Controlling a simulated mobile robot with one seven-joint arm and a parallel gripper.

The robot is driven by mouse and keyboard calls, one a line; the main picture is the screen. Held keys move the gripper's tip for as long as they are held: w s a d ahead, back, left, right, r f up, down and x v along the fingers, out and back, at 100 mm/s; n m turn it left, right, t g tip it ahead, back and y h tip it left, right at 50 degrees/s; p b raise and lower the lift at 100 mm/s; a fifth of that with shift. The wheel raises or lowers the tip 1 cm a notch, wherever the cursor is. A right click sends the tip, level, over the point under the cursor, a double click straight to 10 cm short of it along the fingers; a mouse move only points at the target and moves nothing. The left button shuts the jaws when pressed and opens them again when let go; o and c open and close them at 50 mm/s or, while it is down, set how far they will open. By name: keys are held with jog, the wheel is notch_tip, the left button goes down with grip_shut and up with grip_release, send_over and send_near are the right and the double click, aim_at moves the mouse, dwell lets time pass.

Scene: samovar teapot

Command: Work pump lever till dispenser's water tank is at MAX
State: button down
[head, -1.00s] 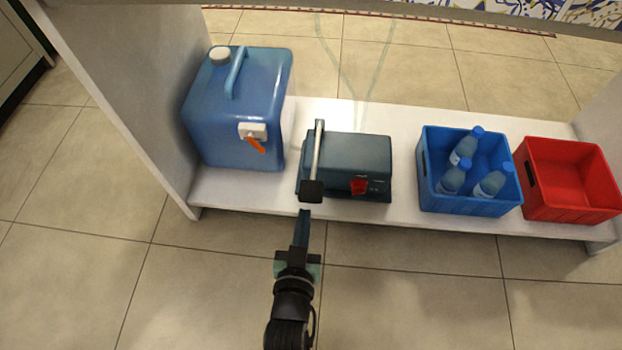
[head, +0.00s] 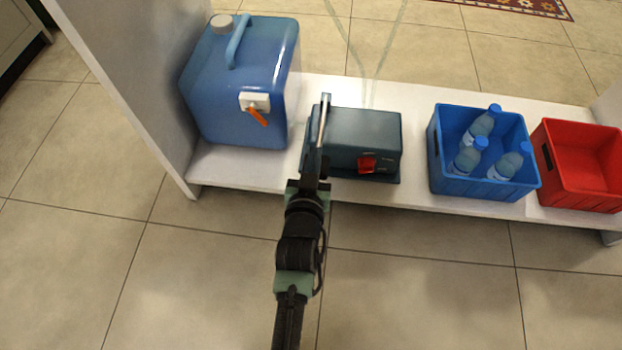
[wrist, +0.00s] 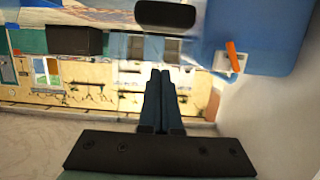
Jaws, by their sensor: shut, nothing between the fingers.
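The pump unit is a dark teal box (head: 365,130) on the low white shelf, with a red part on its front. Its pump lever (head: 323,118) is a metal bar along the box's left side, with a black grip partly hidden by my gripper in the head view. My gripper (head: 312,152) is shut and empty, close to the lever's near end; contact cannot be told. In the wrist view the shut fingers (wrist: 161,75) point toward the shelf, and a black, rounded piece, apparently the lever's grip (wrist: 165,15), lies beyond their tips. No level or MAX mark is readable.
A blue water container (head: 245,85) with an orange tap (head: 257,115) stands to the left. A blue crate (head: 483,187) with 3 bottles and a red crate (head: 578,195) stand to the right. A side panel (head: 135,70) closes the shelf's left end. The front floor is clear.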

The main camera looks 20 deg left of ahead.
jog(key=shift+s+f+b, duration=0.15)
jog(key=shift+f+b, duration=0.8)
jog(key=shift+f, duration=0.95)
